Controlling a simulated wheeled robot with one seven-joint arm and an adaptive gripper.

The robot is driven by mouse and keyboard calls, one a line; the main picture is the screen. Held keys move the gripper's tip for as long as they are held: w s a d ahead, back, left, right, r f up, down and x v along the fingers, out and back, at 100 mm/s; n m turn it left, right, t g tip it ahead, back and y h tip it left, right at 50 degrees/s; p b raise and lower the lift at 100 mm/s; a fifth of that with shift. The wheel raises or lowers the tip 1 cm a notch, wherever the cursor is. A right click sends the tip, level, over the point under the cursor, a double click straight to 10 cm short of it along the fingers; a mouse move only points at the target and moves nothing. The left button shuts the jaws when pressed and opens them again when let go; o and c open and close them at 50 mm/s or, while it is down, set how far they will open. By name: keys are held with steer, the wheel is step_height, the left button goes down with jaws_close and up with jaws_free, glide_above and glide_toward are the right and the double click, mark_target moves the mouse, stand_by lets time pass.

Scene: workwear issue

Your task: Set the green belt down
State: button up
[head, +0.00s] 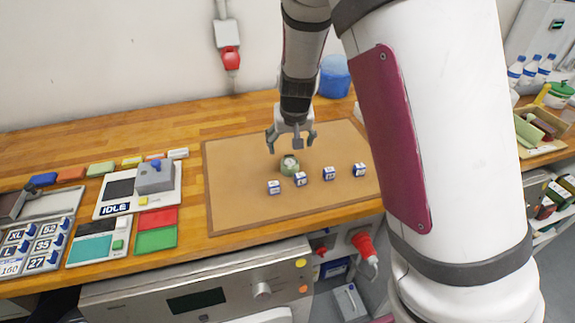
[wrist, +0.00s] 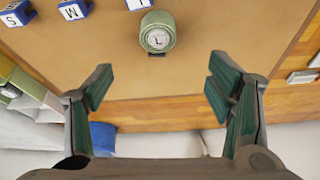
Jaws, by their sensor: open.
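The green belt (head: 289,166) is a rolled coil with a round pale end. In the wrist view the belt (wrist: 158,34) shows a label reading L. It rests on the brown mat (head: 232,199), behind a row of small blue-and-white size blocks. My gripper (head: 291,146) is open and empty just behind the belt. In the wrist view my gripper's two green-padded fingers (wrist: 157,85) are spread wide, with the belt beyond the fingertips and apart from them.
Size blocks (head: 329,173) stand in a row along the front of the mat. A grey device marked IDLE (head: 117,209) and red and green pads (head: 156,239) lie to the left. A blue bin (head: 335,78) stands at the back. The left part of the mat is clear.

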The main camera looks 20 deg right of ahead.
mark_target(289, 162)
steer(key=x, duration=0.6)
steer(key=shift+f, duration=0.2)
steer(key=shift+x, duration=2.65)
steer(key=shift+s, duration=0.15)
steer(key=c, duration=1.4)
